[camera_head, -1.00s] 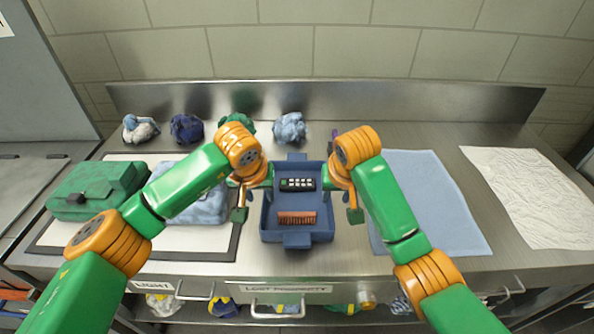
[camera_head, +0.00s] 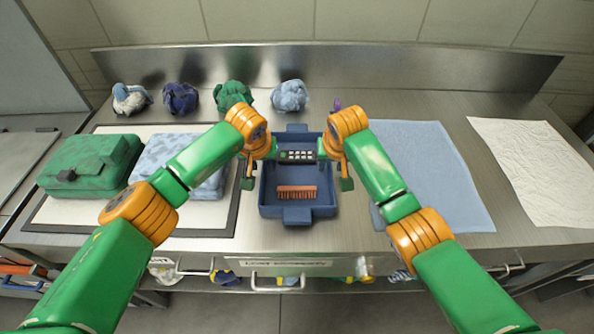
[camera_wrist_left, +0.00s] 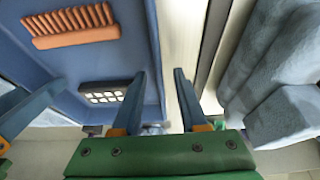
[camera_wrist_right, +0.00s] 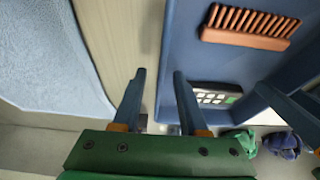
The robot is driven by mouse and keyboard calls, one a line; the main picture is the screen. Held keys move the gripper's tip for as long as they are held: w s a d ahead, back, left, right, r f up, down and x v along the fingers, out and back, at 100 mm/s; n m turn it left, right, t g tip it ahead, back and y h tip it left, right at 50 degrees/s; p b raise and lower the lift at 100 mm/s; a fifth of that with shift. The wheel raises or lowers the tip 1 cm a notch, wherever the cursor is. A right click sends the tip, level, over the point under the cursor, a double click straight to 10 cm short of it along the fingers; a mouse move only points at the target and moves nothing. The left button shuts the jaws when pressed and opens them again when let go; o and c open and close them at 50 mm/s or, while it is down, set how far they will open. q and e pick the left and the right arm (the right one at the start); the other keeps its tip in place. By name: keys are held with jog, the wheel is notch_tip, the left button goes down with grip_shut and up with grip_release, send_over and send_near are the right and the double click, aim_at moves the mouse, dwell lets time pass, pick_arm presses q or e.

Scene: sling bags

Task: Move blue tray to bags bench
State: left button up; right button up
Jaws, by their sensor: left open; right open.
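The blue tray (camera_head: 298,212) sits on the steel bench in the middle of the head view. It holds an orange-brown brush (camera_head: 297,191) and a dark keypad device (camera_head: 297,156). My left gripper (camera_wrist_left: 155,75) is open at the tray's left side, with its fingers on either side of the tray wall in the left wrist view. My right gripper (camera_wrist_right: 158,75) is open at the tray's right side, its fingers straddling that wall. I cannot tell whether the fingers touch the walls.
A green bag (camera_head: 90,165) and a grey-blue bag (camera_head: 185,160) lie on a dark-edged white mat (camera_head: 130,215) at left. A blue towel (camera_head: 430,170) and a white sheet (camera_head: 535,170) lie at right. Several crumpled bundles (camera_head: 290,95) line the back.

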pick_arm(q)
jog(key=shift+f, duration=0.25)
pick_arm(e)
jog(key=shift+f, duration=0.2)
pick_arm(q)
grip_shut()
pick_arm(e)
grip_shut()
pick_arm(q)
jog(key=shift+w, duration=0.1)
pick_arm(e)
jog(key=shift+w, duration=0.1)
dwell(0.7)
